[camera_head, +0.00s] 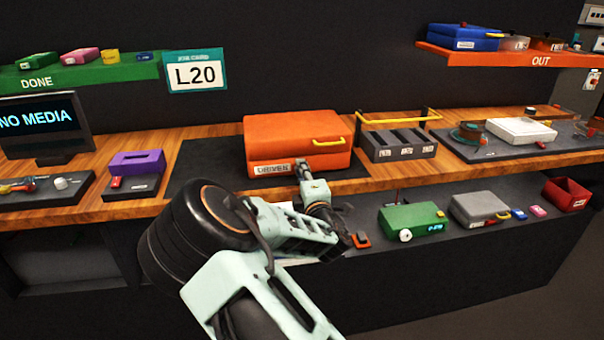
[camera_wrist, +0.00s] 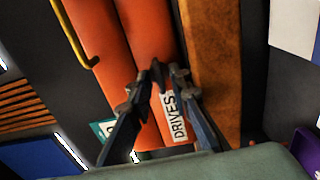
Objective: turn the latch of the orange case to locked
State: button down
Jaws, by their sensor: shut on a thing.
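The orange case (camera_head: 297,133) sits closed on a dark mat on the wooden counter. It has a yellow handle (camera_head: 328,142) and a "DRIVES" label (camera_head: 271,169) on its front. In the wrist view the case (camera_wrist: 103,45) fills the middle, its seam running up the picture. My gripper (camera_head: 302,168) is at the middle of the case's front. Its fingertips (camera_wrist: 158,70) come together at the seam, just beyond the label (camera_wrist: 173,117), shut on the small latch there. The fingers hide most of the latch, so its angle cannot be told.
A dark rack with a yellow bar (camera_head: 397,120) stands right of the case. A purple block on a stand (camera_head: 137,163) is to the left. Green (camera_head: 411,218) and grey (camera_head: 479,208) cases lie on the lower shelf. Shelves marked DONE and OUT hang above.

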jog(key=shift+d+f, duration=0.1)
jog(key=shift+d, duration=0.25)
jog(key=c, duration=2.2)
grip_release()
jog(key=shift+o, duration=0.2)
jog(key=shift+d, duration=0.1)
